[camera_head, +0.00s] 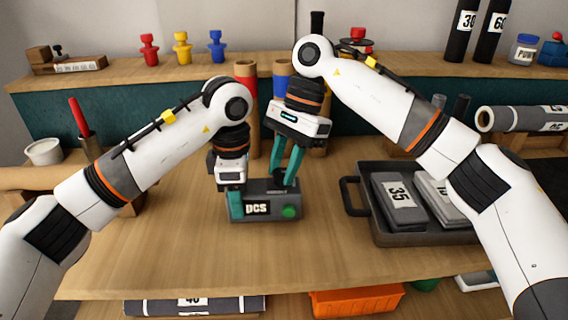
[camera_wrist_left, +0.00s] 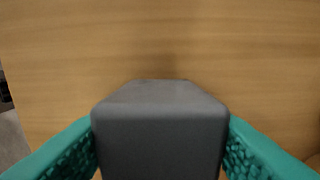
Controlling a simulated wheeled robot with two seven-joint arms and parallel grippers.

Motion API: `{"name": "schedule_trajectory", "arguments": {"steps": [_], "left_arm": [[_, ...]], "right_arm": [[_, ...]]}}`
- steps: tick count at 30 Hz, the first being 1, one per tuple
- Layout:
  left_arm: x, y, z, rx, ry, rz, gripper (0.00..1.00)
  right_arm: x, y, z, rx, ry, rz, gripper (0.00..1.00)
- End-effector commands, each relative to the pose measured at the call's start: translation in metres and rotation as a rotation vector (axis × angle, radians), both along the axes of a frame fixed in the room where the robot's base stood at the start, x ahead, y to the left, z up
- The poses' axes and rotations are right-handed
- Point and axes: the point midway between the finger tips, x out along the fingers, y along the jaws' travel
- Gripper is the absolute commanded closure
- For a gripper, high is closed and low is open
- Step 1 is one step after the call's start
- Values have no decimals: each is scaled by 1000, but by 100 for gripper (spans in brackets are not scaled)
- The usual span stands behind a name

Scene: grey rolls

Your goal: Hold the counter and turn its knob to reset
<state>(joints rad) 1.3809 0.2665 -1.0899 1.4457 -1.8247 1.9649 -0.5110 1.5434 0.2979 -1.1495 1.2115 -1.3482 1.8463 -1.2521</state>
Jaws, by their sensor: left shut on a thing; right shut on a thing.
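The counter (camera_head: 263,213) is a dark grey box on the table, with a white label reading DCS and a round green part (camera_head: 291,212) on its front. My left gripper (camera_head: 236,203) is shut on the counter's left end. In the left wrist view the counter's grey body (camera_wrist_left: 160,130) fills the space between the teal fingers. My right gripper (camera_head: 284,180) comes down from above, its fingertips at the top right of the counter. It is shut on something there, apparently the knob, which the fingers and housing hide.
Cardboard tubes (camera_head: 246,80) stand behind my grippers. A cup with a red tool (camera_head: 84,138) is at the left. The table in front of the counter is clear.

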Motion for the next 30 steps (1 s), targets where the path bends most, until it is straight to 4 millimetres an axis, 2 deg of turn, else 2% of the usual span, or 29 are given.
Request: {"name": "schedule_trajectory", "arguments": {"steps": [1, 2, 5, 13, 17, 30], "left_arm": [[0, 0, 0, 2, 2, -2, 81], [0, 0, 0, 2, 2, -2, 81], [0, 0, 0, 2, 2, -2, 81], [0, 0, 0, 1, 1, -1, 81], [0, 0, 0, 1, 1, -1, 81], [0, 0, 0, 0, 0, 0, 81]], "right_arm": [[1, -1, 1, -1, -3, -4, 93], [1, -1, 1, -1, -2, -5, 66], [1, -1, 1, -1, -3, -4, 49], [0, 0, 0, -1, -1, -2, 48], [3, -3, 8, 0, -2, -4, 48], [24, -28, 89, 1, -2, -5, 48]]}}
